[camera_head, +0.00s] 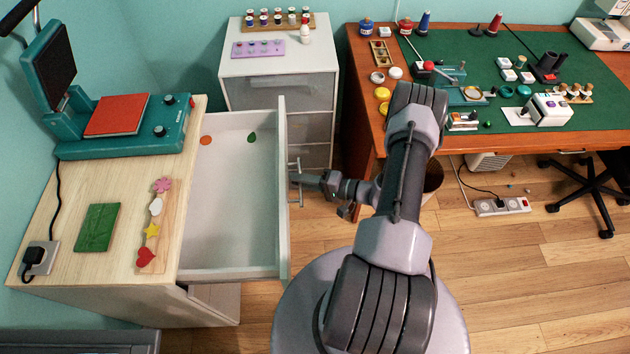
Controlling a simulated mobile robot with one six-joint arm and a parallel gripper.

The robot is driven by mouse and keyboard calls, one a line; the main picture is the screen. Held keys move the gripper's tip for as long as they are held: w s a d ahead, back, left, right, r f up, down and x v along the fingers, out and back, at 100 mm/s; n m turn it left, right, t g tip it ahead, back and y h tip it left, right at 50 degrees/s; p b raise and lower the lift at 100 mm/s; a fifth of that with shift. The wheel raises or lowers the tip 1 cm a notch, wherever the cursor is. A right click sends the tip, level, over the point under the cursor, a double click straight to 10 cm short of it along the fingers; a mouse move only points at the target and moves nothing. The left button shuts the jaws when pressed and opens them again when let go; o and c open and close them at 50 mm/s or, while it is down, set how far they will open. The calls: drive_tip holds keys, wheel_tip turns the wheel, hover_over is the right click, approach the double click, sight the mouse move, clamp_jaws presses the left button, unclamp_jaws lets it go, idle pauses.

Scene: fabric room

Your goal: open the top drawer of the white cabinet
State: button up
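A long white drawer (225,225) stands pulled far out to the right from the pale cabinet with a light wood top (70,185) on the left. An orange round piece (206,140) and a green leaf-shaped piece (251,137) lie inside the drawer. Its front panel (283,235) carries a thin bar handle (300,198). My gripper (298,179) is at the middle of this handle, its fingertips reaching across the bar. The fingers are too small to tell whether they are closed on it. A second white cabinet (280,95) stands behind, with its drawers shut.
A teal heat press (125,125), a green square (97,227) and a board with coloured shapes (155,225) lie on the wood top. A cluttered desk (360,95) stands at the back right. Wood floor (520,260) is clear at the lower right.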

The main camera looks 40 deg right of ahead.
drive_tip(key=p+v, duration=0.3)
drive_tip(key=v, duration=1.4)
drive_tip(key=shift+d+p, duration=0.15)
drive_tip(key=shift+p, duration=0.25)
drive_tip(key=shift+s+r, duration=0.1)
drive_tip(key=w+a+r+n+g+y, duration=0.1)
drive_tip(key=w+a+r+n+g, duration=0.3)
drive_tip(key=r, duration=0.6)
drive_tip(key=w+a+r+n+g, duration=0.1)
drive_tip(key=w+a+r+g, duration=0.4)
drive_tip(key=r, duration=0.5)
drive_tip(key=s+a+r+h, duration=0.3)
drive_tip(key=s+a+r, duration=0.2)
drive_tip(key=a+r, duration=0.4)
drive_tip(key=s+a+r+n+t+h, duration=0.1)
drive_tip(key=s+a+r+h, duration=0.3)
drive_tip(key=a+r, duration=0.6)
drive_tip(key=shift+s+a+n, duration=0.3)
drive_tip(key=shift+s+a, duration=0.7)
drive_tip(key=shift+a, duration=0.05)
